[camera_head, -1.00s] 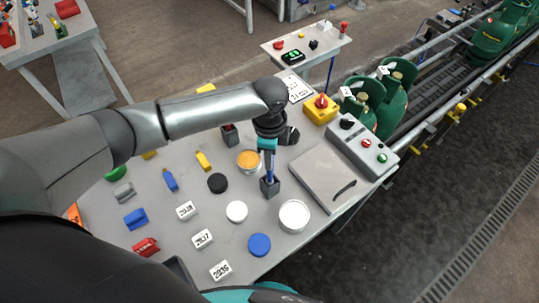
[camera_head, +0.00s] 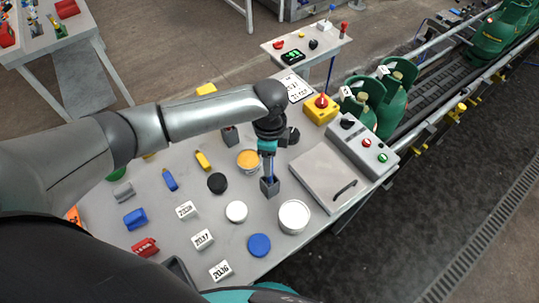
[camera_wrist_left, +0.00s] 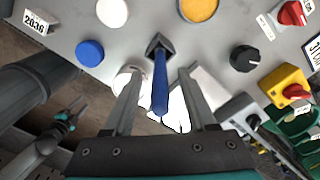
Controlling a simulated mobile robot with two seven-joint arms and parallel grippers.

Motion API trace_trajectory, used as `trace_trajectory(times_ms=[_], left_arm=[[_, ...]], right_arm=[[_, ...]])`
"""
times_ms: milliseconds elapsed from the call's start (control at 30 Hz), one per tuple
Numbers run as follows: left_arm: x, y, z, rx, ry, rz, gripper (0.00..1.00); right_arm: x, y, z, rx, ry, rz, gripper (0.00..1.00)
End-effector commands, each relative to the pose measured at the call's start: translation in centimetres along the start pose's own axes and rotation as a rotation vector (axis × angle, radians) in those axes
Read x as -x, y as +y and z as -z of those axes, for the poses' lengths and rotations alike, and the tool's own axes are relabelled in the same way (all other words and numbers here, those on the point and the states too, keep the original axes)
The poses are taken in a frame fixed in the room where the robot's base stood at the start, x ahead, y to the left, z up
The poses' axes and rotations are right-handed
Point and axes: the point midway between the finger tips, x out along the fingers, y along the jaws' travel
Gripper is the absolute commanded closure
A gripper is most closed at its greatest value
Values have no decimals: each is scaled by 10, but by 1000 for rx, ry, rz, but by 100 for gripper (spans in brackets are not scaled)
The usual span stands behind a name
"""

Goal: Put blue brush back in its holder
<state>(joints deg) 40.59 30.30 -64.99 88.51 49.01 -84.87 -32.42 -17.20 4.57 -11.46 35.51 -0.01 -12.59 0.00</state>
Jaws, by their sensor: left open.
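The blue brush (camera_wrist_left: 160,85) stands with its lower end in a small dark square holder (camera_wrist_left: 157,42). In the head view the brush (camera_head: 270,168) shows below my left gripper (camera_head: 268,158), with the holder (camera_head: 270,187) under it on the table. In the left wrist view my left gripper (camera_wrist_left: 160,112) is open, with one finger on each side of the brush handle and visible gaps to it. My right gripper (camera_wrist_left: 70,116) shows small at the lower left of the wrist view, away from the brush; its jaw state is unclear.
A white round container (camera_head: 294,216) and an orange-filled tin (camera_head: 248,160) stand close to the holder. A grey panel with a handle (camera_head: 322,178) lies to the right. Black (camera_head: 217,183), white (camera_head: 236,211) and blue (camera_head: 259,245) discs lie nearby.

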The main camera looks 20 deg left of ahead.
Motion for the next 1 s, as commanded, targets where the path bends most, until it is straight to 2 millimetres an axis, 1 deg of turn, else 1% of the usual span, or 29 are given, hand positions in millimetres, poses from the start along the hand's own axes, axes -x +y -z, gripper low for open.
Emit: trace_trajectory(times_ms=[133,233,367,500,600,700,833,1000], left_arm=[[9,-1,0,0,2,2,43],[25,-1,0,-1,2,4,43],[55,-1,0,-1,2,5,43],[90,-1,0,-1,2,6,43],[112,-1,0,-2,2,5,43],[130,-1,0,0,2,4,43],[145,0,0,0,0,2,43],[152,0,0,0,1,0,43]], right_arm=[[1,0,0,0,0,0,50],[3,0,0,0,0,0,50],[5,0,0,0,0,0,50],[7,0,0,0,0,0,50],[8,0,0,0,0,0,50],[8,0,1,0,0,0,50],[9,0,1,0,0,0,50],[9,0,1,0,0,0,50]])
